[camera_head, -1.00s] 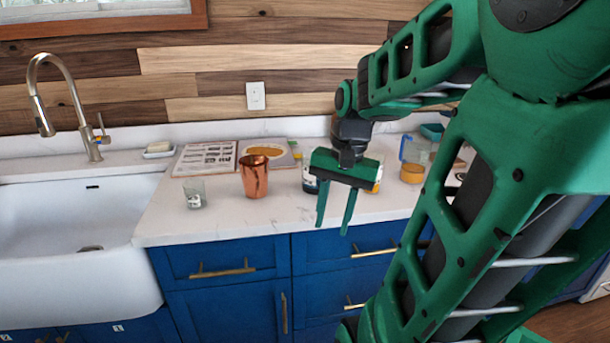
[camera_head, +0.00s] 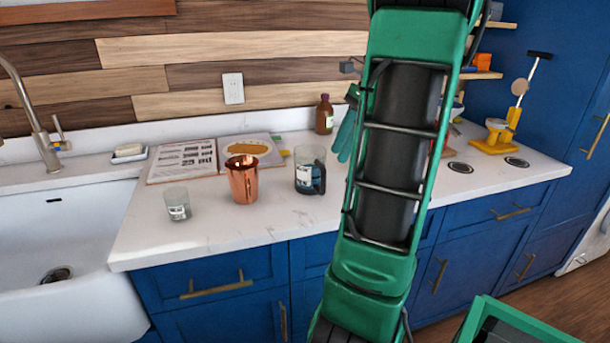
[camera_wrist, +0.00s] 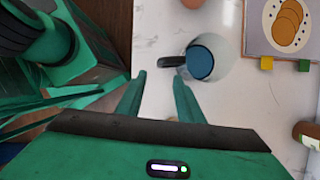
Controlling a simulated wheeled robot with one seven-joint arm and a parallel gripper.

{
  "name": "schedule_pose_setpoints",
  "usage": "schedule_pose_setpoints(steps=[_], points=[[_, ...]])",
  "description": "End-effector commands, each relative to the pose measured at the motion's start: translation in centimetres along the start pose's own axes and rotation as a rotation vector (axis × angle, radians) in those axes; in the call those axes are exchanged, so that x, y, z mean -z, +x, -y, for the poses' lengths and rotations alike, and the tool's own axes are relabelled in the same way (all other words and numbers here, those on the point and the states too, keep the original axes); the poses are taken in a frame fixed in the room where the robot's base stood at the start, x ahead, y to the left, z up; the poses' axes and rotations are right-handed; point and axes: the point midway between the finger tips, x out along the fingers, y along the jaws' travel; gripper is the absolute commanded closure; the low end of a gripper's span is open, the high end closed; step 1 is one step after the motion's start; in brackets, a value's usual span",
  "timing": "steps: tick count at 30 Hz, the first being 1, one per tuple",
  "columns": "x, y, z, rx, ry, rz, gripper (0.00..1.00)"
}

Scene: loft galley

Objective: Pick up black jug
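The black jug (camera_head: 310,170) is a clear, glass-like vessel with a black handle on its right side and dark blue contents. It stands upright on the white counter, right of a copper cup. In the wrist view the jug (camera_wrist: 207,62) is seen from above, just beyond my fingertips, with its black handle pointing left. My gripper (camera_wrist: 159,80) is open with nothing between its fingers, and the handle lies ahead of the right finger. They look apart. In the head view my arm hides most of the gripper.
A copper cup (camera_head: 242,180) and a small glass (camera_head: 177,204) stand left of the jug. An open book (camera_head: 182,161) lies behind them. A brown bottle (camera_head: 324,116) stands at the back. The sink (camera_head: 60,225) is at far left. Bare counter lies in front of the jug.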

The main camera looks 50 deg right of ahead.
Motion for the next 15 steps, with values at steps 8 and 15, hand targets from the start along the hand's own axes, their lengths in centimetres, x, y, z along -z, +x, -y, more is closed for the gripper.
schedule_pose_setpoints(steps=[8,15], points=[[0.1,2.8,0.0,0.0,0.007,0.002,0.66],[0.2,4.9,0.0,0.002,0.008,0.001,0.66]])
